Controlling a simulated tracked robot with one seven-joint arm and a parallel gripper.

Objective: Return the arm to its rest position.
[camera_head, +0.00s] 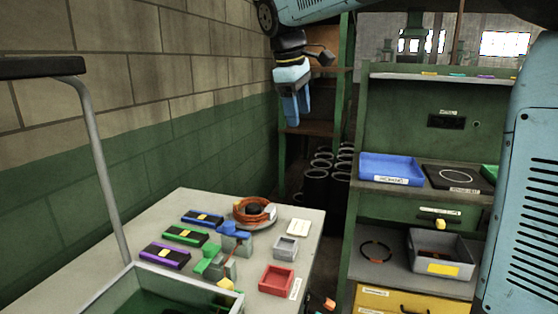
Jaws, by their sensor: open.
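My gripper (296,118) hangs at the upper middle of the view, pointing down from my blue arm, which comes in along the top edge. Its blue fingers are seen close together from this side, and nothing shows between them. It is in the air, above the level of the table (178,204) and in front of the tall green shelf frame (342,120). It appears apart from everything around it.
A green workbench (396,211) stands right, with a blue tray (388,168). A block wall (150,90) bounds the left.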

